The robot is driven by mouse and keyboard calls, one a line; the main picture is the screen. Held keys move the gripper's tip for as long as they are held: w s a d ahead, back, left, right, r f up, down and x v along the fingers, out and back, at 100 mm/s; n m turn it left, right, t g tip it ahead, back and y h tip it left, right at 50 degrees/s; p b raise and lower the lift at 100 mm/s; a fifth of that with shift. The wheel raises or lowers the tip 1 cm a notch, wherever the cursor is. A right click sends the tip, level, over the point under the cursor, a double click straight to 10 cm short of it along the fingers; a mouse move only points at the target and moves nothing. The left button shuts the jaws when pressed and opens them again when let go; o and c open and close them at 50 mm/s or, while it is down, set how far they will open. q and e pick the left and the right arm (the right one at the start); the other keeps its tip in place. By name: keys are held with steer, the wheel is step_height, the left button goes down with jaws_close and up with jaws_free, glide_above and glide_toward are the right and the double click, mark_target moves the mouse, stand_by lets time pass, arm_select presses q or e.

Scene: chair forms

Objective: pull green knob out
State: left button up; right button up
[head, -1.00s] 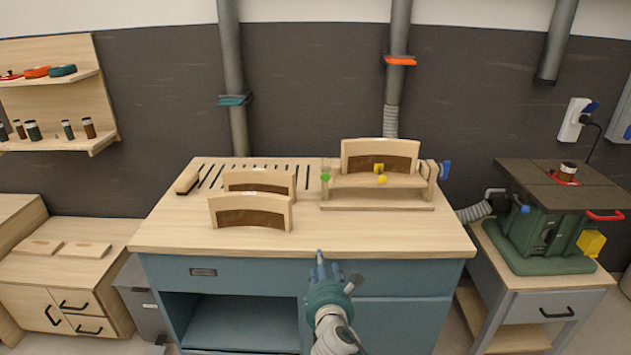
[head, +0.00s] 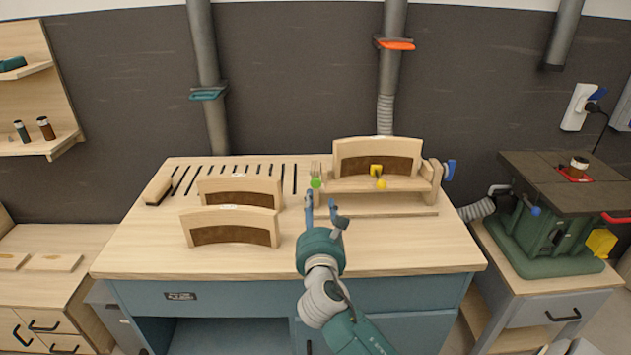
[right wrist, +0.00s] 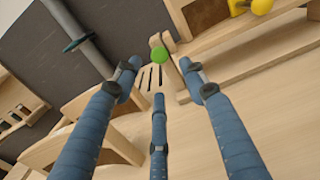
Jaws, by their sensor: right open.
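The green knob (head: 316,183) sits at the left end of the wooden jig (head: 380,184) at the back of the workbench. It also shows in the right wrist view (right wrist: 159,54), beyond the fingertips. My right gripper (head: 322,206) is open and empty, just in front of the knob and apart from it. In the right wrist view its blue fingers (right wrist: 160,90) are spread, with the knob seen between the two outer tips. My left gripper is not in view.
Two curved wooden chair backs (head: 232,228) stand on the bench left of my right gripper; another (head: 378,156) is at the jig. A yellow knob (head: 381,184) is on the jig's front. The bench's front right top is clear.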

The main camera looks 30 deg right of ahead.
mark_target(316, 183)
steer(key=x, duration=0.5)
steer(key=shift+w+d+r, duration=0.2)
steer(key=shift+w+r, duration=0.05)
steer(key=shift+w, duration=0.1)
steer(key=x, duration=0.3)
steer(key=shift+w, duration=0.15)
steer(key=shift+d+f, duration=0.1)
jaws_close()
steer(key=shift+w, duration=0.1)
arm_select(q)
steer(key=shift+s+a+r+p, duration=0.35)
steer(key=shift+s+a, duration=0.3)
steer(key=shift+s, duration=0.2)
